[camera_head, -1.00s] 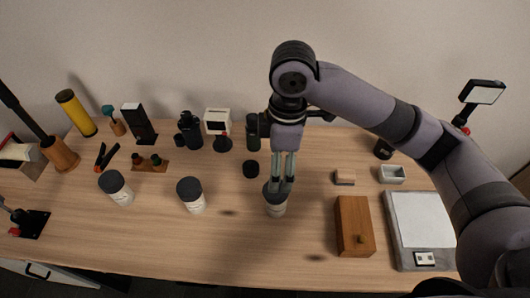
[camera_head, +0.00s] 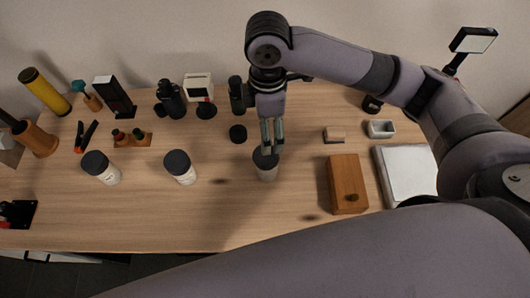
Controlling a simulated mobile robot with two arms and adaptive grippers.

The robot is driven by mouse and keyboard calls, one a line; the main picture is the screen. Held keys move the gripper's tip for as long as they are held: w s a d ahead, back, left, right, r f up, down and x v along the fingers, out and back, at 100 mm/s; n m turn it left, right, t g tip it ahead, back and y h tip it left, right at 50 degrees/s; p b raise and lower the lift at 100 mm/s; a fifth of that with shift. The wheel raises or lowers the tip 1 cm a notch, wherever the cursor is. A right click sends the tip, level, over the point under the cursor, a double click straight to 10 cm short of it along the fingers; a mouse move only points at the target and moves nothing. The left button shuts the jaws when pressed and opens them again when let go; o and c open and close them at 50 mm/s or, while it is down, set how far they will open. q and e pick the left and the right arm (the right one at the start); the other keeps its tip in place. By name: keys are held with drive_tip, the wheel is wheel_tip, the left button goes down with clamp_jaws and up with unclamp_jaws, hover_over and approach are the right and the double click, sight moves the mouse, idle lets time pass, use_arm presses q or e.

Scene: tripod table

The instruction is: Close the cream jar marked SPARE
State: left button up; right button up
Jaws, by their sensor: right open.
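Three pale jars with dark tops stand in a row: a left jar (camera_head: 106,175), a middle jar (camera_head: 184,175) and a right jar (camera_head: 266,172). Their markings are too small to read, so I cannot tell which says SPARE. My right gripper (camera_head: 272,148) points down, open, at the right jar's dark top, its fingers hiding part of it. I cannot tell whether they touch it, or whether that top is a seated lid. A loose dark disc (camera_head: 238,133), like a lid, lies behind and left of this jar. My left gripper is not in view.
A wooden box (camera_head: 346,180) with a knob, a small wooden block (camera_head: 334,135) and a pale dish (camera_head: 382,129) are to the right. The front middle table is clear. My arm link covers the lower edge.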

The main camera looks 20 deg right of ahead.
sight(266, 157)
wheel_tip(266, 157, down, 6)
drive_tip(key=shift+s+f, duration=0.15)
drive_tip(key=shift+f, duration=0.1)
drive_tip(key=shift+p, duration=0.3)
drive_tip(key=shift+s+a+f, duration=0.1)
drive_tip(key=shift+f, duration=0.25)
drive_tip(key=shift+a+f+p, duration=0.2)
drive_tip(key=shift+f+p, duration=0.4)
drive_tip(key=shift+f, duration=1.7)
drive_tip(key=shift+c, duration=0.3)
drive_tip(key=c, duration=0.9)
drive_tip(key=shift+r, duration=0.15)
